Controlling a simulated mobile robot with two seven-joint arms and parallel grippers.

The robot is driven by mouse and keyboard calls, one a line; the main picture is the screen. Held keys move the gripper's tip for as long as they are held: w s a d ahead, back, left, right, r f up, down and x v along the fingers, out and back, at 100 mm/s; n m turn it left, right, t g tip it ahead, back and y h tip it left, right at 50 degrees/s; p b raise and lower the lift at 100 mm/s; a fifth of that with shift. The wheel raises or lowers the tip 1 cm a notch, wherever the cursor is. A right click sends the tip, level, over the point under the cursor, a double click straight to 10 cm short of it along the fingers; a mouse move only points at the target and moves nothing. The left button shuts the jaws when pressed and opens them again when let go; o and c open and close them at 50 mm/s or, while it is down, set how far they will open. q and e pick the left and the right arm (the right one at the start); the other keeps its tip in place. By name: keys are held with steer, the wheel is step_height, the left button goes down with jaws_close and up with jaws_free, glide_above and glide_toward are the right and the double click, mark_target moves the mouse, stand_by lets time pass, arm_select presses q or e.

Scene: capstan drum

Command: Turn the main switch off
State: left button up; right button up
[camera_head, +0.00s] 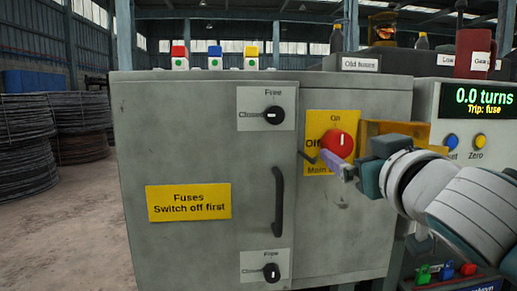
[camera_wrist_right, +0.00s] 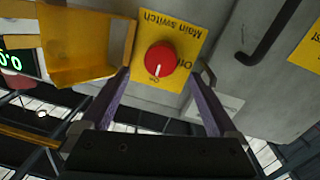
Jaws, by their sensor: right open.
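The main switch is a red round knob (camera_head: 338,144) on a yellow plate (camera_head: 346,117) on the grey cabinet's right side. Its white mark points up towards "On"; "Off" is printed to its left. The knob also shows in the wrist view (camera_wrist_right: 161,59), upside down, with its mark towards "On". My right gripper (camera_head: 327,161) is at the lower part of the switch plate. In the wrist view my right gripper (camera_wrist_right: 160,76) is open, one finger on each side of the knob, with gaps visible. My left gripper is not in view.
A yellow translucent cover (camera_head: 378,130) stands swung open right of the switch, close to my right gripper. The cabinet door has a black handle (camera_head: 278,202), an upper latch (camera_head: 273,115) and a lower latch (camera_head: 271,272). A display (camera_head: 480,101) reads "0.0 turns, Trip: fuse".

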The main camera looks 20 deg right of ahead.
mark_target(341, 144)
steer(key=x, duration=0.5)
steer(key=shift+w+b, duration=0.15)
steer(key=shift+b, duration=0.2)
steer(key=c, duration=1.4)
